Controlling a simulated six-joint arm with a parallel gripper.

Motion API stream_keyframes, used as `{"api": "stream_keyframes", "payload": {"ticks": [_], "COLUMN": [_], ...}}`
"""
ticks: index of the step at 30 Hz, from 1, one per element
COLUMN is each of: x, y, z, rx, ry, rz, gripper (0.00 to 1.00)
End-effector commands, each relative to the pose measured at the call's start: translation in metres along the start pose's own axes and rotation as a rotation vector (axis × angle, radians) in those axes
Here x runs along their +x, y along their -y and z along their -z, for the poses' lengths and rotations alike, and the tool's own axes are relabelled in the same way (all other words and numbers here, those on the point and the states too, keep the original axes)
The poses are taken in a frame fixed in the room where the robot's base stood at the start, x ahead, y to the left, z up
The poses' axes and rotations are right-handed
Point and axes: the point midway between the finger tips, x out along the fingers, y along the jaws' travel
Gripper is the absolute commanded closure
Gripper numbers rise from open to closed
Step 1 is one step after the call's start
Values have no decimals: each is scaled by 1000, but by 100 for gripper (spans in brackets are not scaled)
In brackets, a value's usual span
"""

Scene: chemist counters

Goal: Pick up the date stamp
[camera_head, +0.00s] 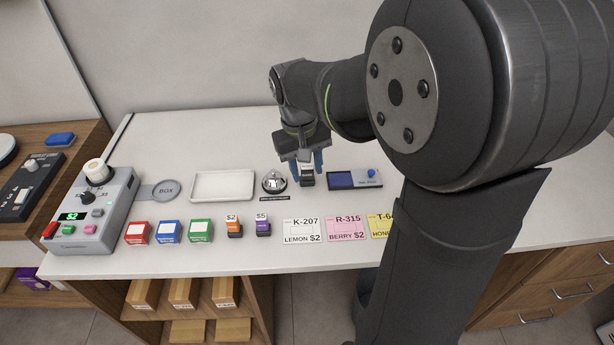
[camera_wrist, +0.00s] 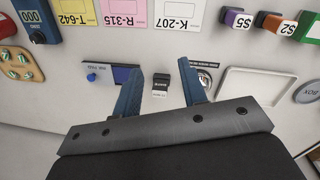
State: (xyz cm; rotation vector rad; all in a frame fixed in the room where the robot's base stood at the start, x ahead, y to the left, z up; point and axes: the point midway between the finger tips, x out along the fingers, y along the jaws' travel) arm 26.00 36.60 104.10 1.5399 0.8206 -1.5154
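The date stamp (camera_head: 307,178) is a small dark block with a white label, standing on the white counter between the bell and the ink pad. In the wrist view the stamp (camera_wrist: 160,86) shows between my two blue fingers, with a gap on each side. My gripper (camera_head: 306,166) is open and points down at the stamp from behind it in the head view. The fingertips (camera_wrist: 162,82) do not appear to touch it. How far they are above the counter is hard to tell.
A silver bell (camera_head: 274,182) stands close left of the stamp, and a blue ink pad (camera_head: 354,179) lies close right. A white tray (camera_head: 223,200) is farther left. Price cards (camera_head: 302,232) and small coloured stamps (camera_head: 234,228) line the front.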

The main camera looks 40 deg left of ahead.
Motion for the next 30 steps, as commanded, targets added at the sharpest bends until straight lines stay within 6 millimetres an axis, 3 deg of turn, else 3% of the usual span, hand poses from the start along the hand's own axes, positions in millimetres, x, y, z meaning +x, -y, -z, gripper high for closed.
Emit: {"api": "stream_keyframes", "payload": {"ticks": [1, 3, 11, 14, 22, 26, 30], "x": [0, 0, -1, -7, -36, -40, -24], "y": [0, 0, -1, -7, -38, -45, -44], "z": [0, 0, 2, 18, 87, 101, 103], "rx": [0, 0, 6, 48, 249, 293, 300], "ry": [0, 0, -1, -7, -26, -29, -27], "rz": [0, 0, 2, 15, 88, 106, 109], "gripper": [51, 42, 42, 42, 42, 42, 42]}}
